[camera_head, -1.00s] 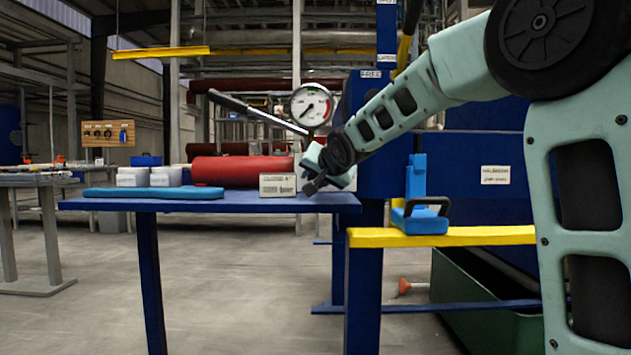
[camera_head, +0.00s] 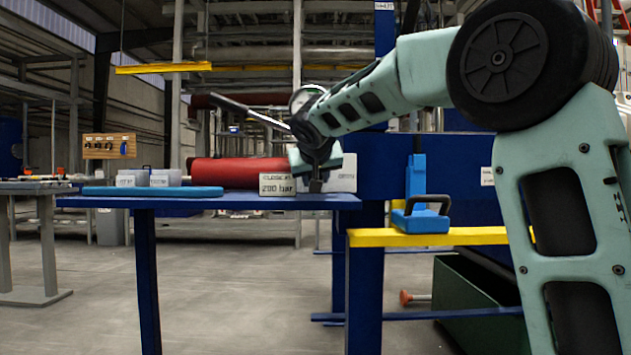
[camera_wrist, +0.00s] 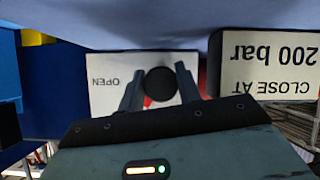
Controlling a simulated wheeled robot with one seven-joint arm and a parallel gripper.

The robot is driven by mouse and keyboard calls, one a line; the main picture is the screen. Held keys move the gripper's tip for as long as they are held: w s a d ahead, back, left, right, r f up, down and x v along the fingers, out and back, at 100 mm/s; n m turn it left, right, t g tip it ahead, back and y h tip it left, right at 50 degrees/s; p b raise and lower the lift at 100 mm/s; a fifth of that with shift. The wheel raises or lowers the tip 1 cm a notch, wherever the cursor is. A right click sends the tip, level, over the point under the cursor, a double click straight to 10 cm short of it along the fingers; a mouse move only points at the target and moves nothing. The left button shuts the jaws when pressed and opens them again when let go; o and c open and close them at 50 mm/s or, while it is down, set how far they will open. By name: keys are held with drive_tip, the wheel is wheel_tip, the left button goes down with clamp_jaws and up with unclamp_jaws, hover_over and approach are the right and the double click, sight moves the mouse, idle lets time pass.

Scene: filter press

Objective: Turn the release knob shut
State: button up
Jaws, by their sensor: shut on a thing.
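The release knob (camera_wrist: 161,84) is round and black in the wrist view, in front of a white plate (camera_wrist: 103,83) marked OPEN, with a bit of red beside the knob. My gripper (camera_wrist: 158,83) has one finger on each side of the knob and is shut on it. In the head view my gripper (camera_head: 316,185) points down at the right end of the blue table, and the knob is hidden behind it. A white sign (camera_head: 277,185) reading CLOSE AT 200 bar stands just left of the gripper; it also shows upside down in the wrist view (camera_wrist: 270,68).
The pressure gauge (camera_head: 303,97) is mostly hidden behind my arm. A long lever (camera_head: 245,110) slants above a red cylinder (camera_head: 240,172). A blue clamp-like piece (camera_head: 420,217) stands on a yellow ledge.

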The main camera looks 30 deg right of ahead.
drive_tip(key=shift+a+n+g+h, duration=0.1)
drive_tip(key=shift+n+g+h, duration=0.2)
drive_tip(key=shift+n+h, duration=0.3)
idle(0.3)
drive_tip(key=o, duration=0.7)
drive_tip(key=shift+s+a+r, duration=0.25)
drive_tip(key=shift+s+r, duration=0.05)
drive_tip(key=p+v, duration=0.4)
drive_tip(key=v, duration=1.2)
drive_tip(key=shift+r, duration=0.15)
